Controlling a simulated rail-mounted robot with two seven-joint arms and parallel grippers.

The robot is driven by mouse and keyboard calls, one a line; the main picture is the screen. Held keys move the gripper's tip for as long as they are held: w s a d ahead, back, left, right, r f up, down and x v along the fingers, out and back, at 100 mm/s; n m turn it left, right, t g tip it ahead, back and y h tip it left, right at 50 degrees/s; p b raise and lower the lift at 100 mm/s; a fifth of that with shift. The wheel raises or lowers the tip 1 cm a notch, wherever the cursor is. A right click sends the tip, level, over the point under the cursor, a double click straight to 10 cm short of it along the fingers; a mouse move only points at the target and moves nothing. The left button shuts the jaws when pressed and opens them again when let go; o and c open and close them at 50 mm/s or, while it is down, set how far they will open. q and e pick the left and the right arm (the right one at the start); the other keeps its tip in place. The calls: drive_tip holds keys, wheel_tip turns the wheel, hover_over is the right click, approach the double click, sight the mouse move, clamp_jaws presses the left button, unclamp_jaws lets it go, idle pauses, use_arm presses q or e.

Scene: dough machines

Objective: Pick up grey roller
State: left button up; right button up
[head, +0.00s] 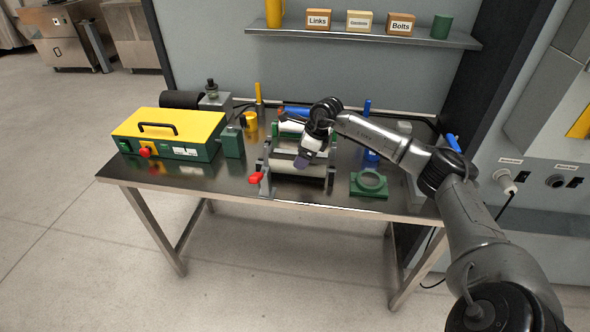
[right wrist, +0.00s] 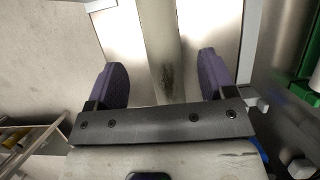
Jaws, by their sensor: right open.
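The roller stand (head: 331,178) sits in the middle of the metal table, with pale rollers lying side by side across it. A light grey roller (head: 282,168) lies along its front, partly hidden behind my right gripper. My right gripper (head: 303,161) points down over this front part of the stand. In the right wrist view the gripper (right wrist: 162,82) is open, its two purple pads wide apart. A long grey bar (right wrist: 164,45) with a dark smudge runs between the pads, with pale surfaces on both sides. I cannot tell whether the pads touch anything. My left gripper is out of view.
A yellow and green control box (head: 170,125) stands on the left of the table (head: 215,178). A red-knobbed lever (head: 257,180) is at the stand's front left. A green ring block (head: 370,184) is to its right. A shelf (head: 300,32) with boxes hangs behind.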

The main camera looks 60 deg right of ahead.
drive_tip(key=shift+b+x, duration=0.7)
drive_tip(key=shift+x, duration=1.5)
drive_tip(key=shift+w+f, duration=0.25)
drive_tip(key=shift+f, duration=0.2)
drive_tip(key=c, duration=0.7)
drive_tip(key=shift+r, duration=0.1)
drive_tip(key=c, duration=0.6)
drive_tip(key=shift+o, duration=0.2)
drive_tip(key=shift+r, duration=0.1)
